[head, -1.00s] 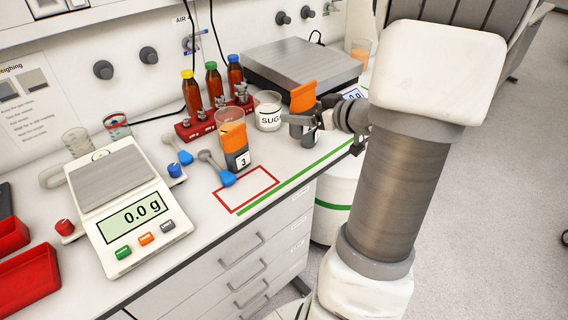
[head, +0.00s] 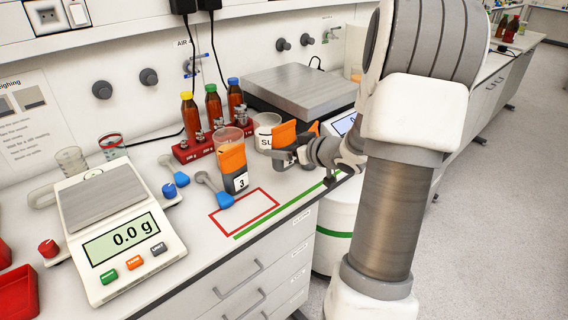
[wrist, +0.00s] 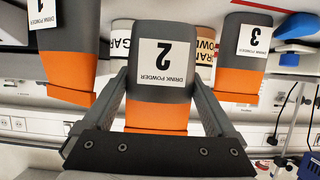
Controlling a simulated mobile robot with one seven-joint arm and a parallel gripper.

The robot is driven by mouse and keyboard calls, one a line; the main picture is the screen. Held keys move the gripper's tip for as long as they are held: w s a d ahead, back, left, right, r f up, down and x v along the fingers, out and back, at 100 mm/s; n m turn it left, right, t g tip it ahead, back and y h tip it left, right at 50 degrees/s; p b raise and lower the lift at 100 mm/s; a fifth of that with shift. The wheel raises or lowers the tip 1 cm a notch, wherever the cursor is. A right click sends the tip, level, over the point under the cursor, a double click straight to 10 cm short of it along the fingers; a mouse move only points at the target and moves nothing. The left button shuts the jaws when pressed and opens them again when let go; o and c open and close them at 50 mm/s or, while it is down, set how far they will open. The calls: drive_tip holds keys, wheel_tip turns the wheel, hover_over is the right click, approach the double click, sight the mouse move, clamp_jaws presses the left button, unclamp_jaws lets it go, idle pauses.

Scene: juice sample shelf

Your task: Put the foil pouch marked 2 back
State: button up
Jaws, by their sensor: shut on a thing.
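The foil pouch marked 2 (wrist: 160,90), grey with an orange end and a white label, is between the two fingers of my gripper (wrist: 158,78) in the wrist view. In the head view the pouch (head: 283,136) shows at my gripper (head: 288,156), which is shut on it; I cannot tell whether its base touches the bench. The pouch marked 3 (head: 232,166) stands to the left, and it also shows at the right of the wrist view (wrist: 241,62). The pouch marked 1 (wrist: 68,50) is at the left of the wrist view.
A white sugar tub (head: 265,122) stands behind. A red outline (head: 243,212) on the bench is empty, with a green line (head: 285,208) along the front edge. Blue-ended scoops (head: 224,200), a scale reading 0.0 g (head: 121,238) and racked bottles (head: 213,105) are to the left.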

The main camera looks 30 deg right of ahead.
drive_tip(key=shift+f+b, duration=0.7)
drive_tip(key=shift+f, duration=1.25)
drive_tip(key=shift+f, duration=0.1)
drive_tip(key=o, duration=1.3)
drive_tip(key=shift+f, duration=0.1)
drive_tip(key=shift+s+r, duration=0.2)
drive_tip(key=shift+r, duration=0.15)
drive_tip(key=p+v, duration=0.2)
drive_tip(key=v, duration=0.9)
drive_tip(key=shift+s+p, duration=0.25)
drive_tip(key=shift+p, duration=0.1)
drive_tip(key=shift+w+f, duration=0.1)
